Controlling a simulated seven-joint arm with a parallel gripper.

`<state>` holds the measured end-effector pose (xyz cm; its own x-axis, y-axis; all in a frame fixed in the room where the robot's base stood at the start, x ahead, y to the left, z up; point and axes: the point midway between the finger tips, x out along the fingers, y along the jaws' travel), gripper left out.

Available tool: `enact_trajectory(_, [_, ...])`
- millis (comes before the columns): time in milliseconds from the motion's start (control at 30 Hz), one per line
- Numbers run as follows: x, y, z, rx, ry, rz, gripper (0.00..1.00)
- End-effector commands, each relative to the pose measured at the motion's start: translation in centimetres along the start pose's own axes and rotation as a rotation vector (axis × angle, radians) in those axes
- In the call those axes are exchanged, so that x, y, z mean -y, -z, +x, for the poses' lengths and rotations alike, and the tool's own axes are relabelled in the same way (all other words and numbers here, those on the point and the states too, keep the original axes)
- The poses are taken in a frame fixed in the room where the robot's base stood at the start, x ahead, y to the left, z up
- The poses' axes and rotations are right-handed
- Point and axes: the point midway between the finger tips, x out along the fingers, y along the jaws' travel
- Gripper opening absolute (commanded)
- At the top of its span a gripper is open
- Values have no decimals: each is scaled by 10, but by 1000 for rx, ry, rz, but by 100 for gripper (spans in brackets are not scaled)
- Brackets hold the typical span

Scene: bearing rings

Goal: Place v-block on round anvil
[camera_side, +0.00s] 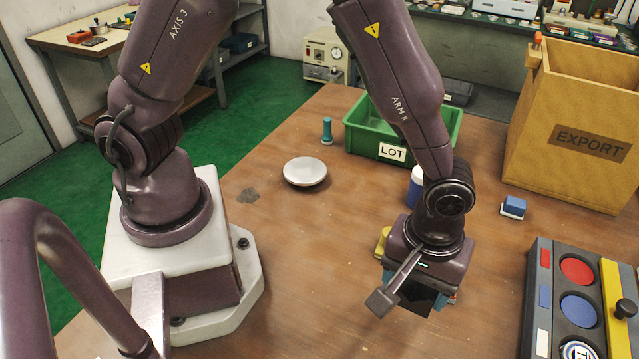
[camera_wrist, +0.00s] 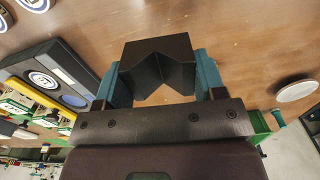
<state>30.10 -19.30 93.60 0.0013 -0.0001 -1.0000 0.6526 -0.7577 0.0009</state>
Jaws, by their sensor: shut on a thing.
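The v-block is a black block with a V-shaped notch. In the wrist view the v-block (camera_wrist: 158,62) sits between the two teal fingers of my gripper (camera_wrist: 160,78), which is shut on it. In the side view my gripper (camera_side: 418,292) points down at the front right of the table, and its body hides most of the block. The round anvil (camera_side: 305,171) is a bare, silvery disc on the table, further back and to the left of my gripper. The anvil also shows at the right edge of the wrist view (camera_wrist: 297,91).
A green LOT bin (camera_side: 362,135) and a small teal post (camera_side: 327,131) stand behind the anvil. A blue-and-white cylinder (camera_side: 415,187) is beside my arm. A blue block (camera_side: 513,207), an EXPORT box (camera_side: 570,120) and a disc panel (camera_side: 540,295) are on the right. The table's middle is clear.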

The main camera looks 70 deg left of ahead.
Motion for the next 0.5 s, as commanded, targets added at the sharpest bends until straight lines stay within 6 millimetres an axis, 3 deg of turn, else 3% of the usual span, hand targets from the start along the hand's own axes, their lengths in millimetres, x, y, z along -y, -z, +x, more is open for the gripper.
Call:
enact_trajectory(267, [56, 111, -4, -11, -3, -362, 15])
enact_trajectory(500, [145, 192, -7, -15, -1, -762, 15])
